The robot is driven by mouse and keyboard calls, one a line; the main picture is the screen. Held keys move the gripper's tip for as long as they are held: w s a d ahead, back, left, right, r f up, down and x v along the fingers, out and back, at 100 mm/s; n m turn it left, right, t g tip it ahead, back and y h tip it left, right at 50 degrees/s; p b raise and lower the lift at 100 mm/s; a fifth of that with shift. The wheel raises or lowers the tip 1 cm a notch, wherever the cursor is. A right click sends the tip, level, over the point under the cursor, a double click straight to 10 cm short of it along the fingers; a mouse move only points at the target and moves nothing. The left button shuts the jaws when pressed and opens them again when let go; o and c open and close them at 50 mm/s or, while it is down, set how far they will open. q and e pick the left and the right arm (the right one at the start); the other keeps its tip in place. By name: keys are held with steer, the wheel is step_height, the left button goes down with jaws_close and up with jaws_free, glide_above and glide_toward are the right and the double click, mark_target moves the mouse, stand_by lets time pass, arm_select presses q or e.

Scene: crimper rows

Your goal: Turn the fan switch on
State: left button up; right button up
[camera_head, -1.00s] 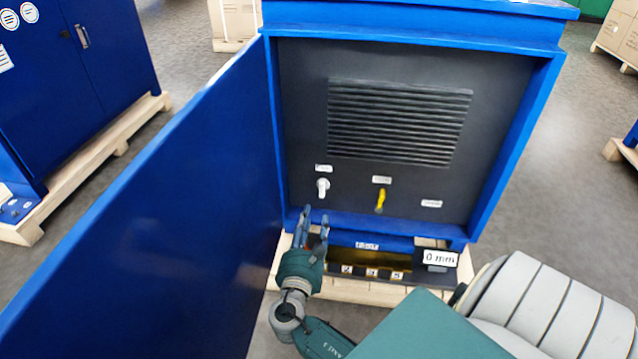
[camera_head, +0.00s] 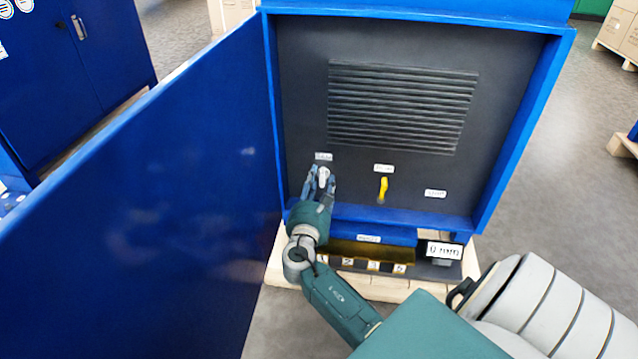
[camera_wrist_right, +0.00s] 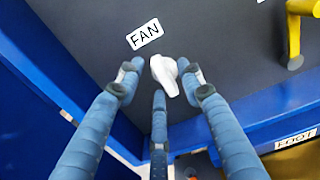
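The fan switch (camera_head: 324,174) is a small white rotary knob low on the left of the dark panel. In the right wrist view the white knob (camera_wrist_right: 165,74) sits just below and right of a label (camera_wrist_right: 145,34) reading FAN. My right gripper (camera_head: 320,178) is at the knob. In the wrist view its blue fingers (camera_wrist_right: 165,85) are spread open around the knob, one on each side and one below. I cannot tell whether any finger touches it. My left gripper is not in view.
A yellow switch (camera_head: 383,189) is on the panel to the right, also in the wrist view (camera_wrist_right: 294,40). The open blue cabinet door (camera_head: 150,215) stands close on the left. A blue ledge (camera_head: 370,213) runs below the panel, above a numbered slot and a display (camera_head: 444,250).

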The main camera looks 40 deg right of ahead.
jaws_close()
